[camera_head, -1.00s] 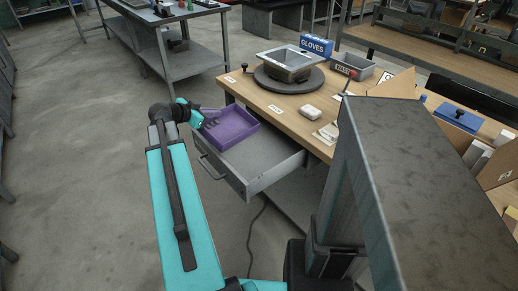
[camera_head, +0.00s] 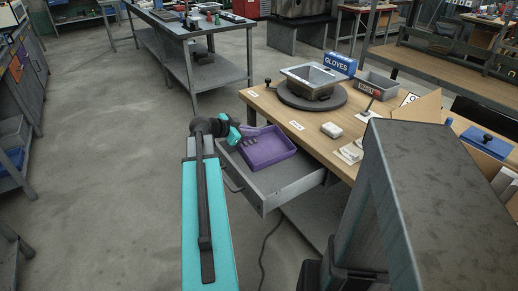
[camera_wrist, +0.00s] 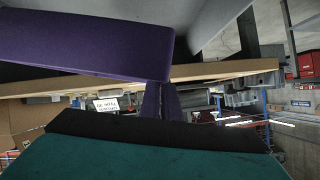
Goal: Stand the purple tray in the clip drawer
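The purple tray (camera_head: 275,154) is a shallow open box. It lies roughly flat, open side up, over the back left part of the open grey drawer (camera_head: 285,197). I cannot tell whether it touches the drawer floor. My gripper (camera_head: 250,140), with a teal body and purple-grey fingers, is shut on the tray's left-hand wall. In the wrist view the tray's purple wall (camera_wrist: 85,45) fills the upper left, and the close-set fingers (camera_wrist: 161,100) meet its end. The wall hides part of the grip. The drawer's front right part is bare; no clip shows there.
The wooden bench (camera_head: 310,125) stands above the drawer. It carries a metal basin (camera_head: 312,80) on a dark turntable, a blue GLOVES box (camera_head: 340,63), a grey bin (camera_head: 377,85) and a white block (camera_head: 332,130). Open floor (camera_head: 110,170) lies to the left.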

